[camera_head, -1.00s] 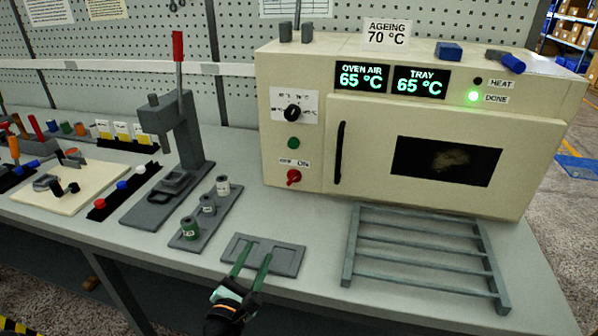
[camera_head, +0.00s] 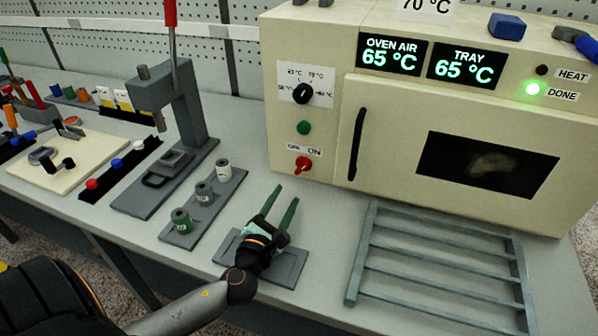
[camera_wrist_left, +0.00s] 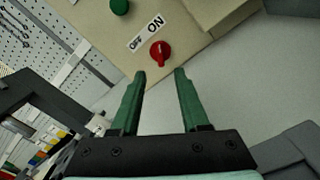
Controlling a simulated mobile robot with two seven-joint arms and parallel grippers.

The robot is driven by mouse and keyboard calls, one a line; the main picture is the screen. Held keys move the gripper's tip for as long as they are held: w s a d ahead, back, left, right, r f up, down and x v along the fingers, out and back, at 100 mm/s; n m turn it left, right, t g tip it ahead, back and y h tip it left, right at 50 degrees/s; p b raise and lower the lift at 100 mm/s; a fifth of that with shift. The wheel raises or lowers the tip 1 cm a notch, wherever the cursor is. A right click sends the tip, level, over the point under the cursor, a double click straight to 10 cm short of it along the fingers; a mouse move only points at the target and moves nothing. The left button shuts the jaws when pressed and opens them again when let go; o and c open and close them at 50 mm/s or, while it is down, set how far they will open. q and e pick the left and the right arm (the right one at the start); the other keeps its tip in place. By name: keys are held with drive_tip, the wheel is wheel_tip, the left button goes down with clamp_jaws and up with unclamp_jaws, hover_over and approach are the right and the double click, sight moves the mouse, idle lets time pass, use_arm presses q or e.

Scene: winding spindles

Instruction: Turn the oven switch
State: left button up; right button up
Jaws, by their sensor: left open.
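The oven (camera_head: 400,150) is a cream box at the back right of the bench. Its red switch (camera_head: 303,164) sits low on the front panel, below a green button (camera_head: 304,128) and under an OFF/ON label. The switch also shows in the left wrist view (camera_wrist_left: 160,52), just beyond the fingertips. My left gripper (camera_head: 283,201) has green fingers, open and empty, above the grey plate and pointing at the oven front, apart from the switch. My right gripper is not in view.
A grey wire rack (camera_head: 440,262) lies right of my gripper, before the oven. A black dial (camera_head: 303,93) is above the green button. The displays read 65 °C and DONE is lit.

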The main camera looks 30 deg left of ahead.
sight(301, 170)
use_arm(q)
drive_tip(key=x, duration=0.9)
drive_tip(key=shift+w, duration=0.35)
clamp_jaws()
